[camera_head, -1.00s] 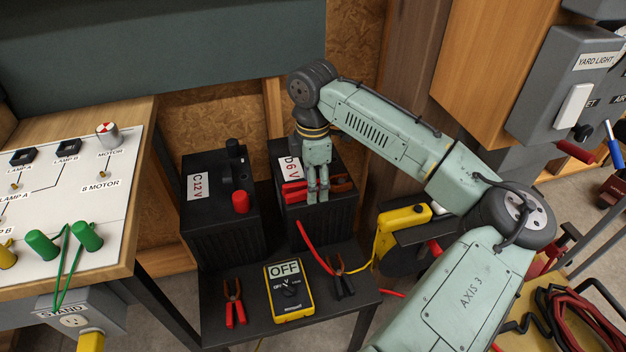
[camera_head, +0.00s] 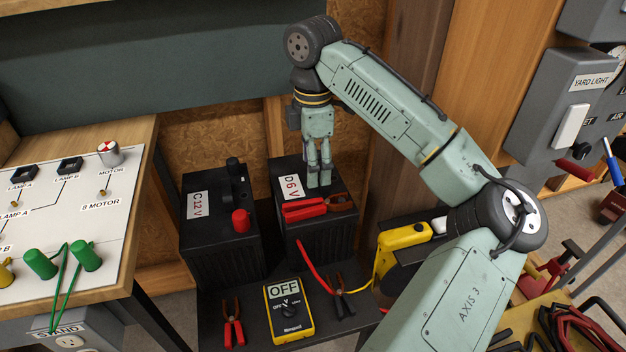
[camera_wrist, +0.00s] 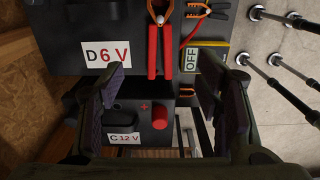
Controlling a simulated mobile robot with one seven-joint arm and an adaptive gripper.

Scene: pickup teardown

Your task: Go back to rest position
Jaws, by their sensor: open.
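My gripper (camera_head: 319,182) hangs fingers down just above the back of the black D 6 V battery (camera_head: 318,243). In the wrist view my gripper (camera_wrist: 166,105) has its two fingers wide apart with nothing between them. A red-handled clamp (camera_head: 304,209) lies on top of the D 6 V battery, with its copper jaws to the right. In the wrist view the same clamp (camera_wrist: 153,48) shows beyond the fingertips, apart from them. Whether the fingertips touch the battery top cannot be told.
The C 12 V battery (camera_head: 203,246) with a red terminal cap stands to the left. A yellow meter (camera_head: 289,314) reading OFF and smaller clamps lie in front on the black table (camera_head: 256,338). A switch board (camera_head: 60,226) is at left, a wooden cabinet (camera_head: 487,70) at right.

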